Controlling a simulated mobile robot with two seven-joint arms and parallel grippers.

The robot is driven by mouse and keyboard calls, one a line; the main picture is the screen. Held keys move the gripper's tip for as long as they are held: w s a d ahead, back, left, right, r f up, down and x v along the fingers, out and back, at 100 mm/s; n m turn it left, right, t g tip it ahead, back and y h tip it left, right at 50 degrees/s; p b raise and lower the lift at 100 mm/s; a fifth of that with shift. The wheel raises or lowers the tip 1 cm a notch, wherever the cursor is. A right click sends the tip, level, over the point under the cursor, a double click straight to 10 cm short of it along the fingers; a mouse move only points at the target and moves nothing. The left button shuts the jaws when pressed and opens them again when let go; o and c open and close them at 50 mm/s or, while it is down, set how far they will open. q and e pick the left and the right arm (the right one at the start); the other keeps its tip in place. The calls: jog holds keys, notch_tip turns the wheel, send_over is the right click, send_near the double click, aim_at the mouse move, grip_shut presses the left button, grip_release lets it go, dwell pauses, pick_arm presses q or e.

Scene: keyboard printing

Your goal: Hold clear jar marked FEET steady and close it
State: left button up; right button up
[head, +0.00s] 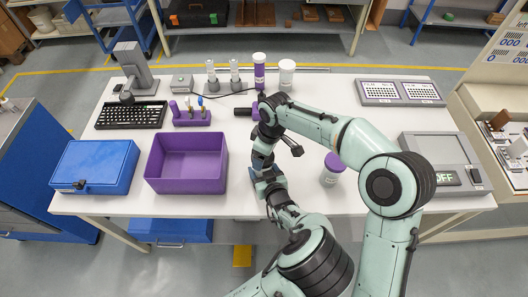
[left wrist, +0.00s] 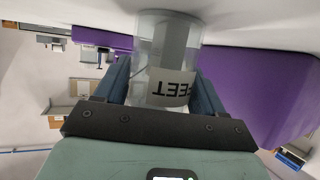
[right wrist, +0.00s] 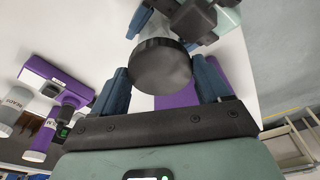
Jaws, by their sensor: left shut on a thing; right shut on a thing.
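The clear jar marked FEET (left wrist: 165,48) stands between the fingers of my left gripper (left wrist: 160,80), which is shut on its body. The black letters on its white label are upside down in the left wrist view. My right gripper (right wrist: 165,72) is shut on a round dark ribbed lid (right wrist: 162,66), seen from above in the right wrist view. The lid sits at the jar's top; whether it is fully seated cannot be told. In the head view my left gripper (head: 264,176) is below my right gripper (head: 264,138), and my arms hide the jar and lid.
A purple bin (head: 186,186) stands just left of my grippers, with a blue case (head: 93,168) beyond it. A purple-lidded container (head: 333,169) stands to the right. A purple handheld device (head: 246,112) lies behind.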

jog(key=shift+f, duration=0.55)
jog(key=shift+m, duration=1.6)
jog(key=o, duration=1)
jog(key=shift+r, duration=2.3)
jog(key=shift+c, duration=0.3)
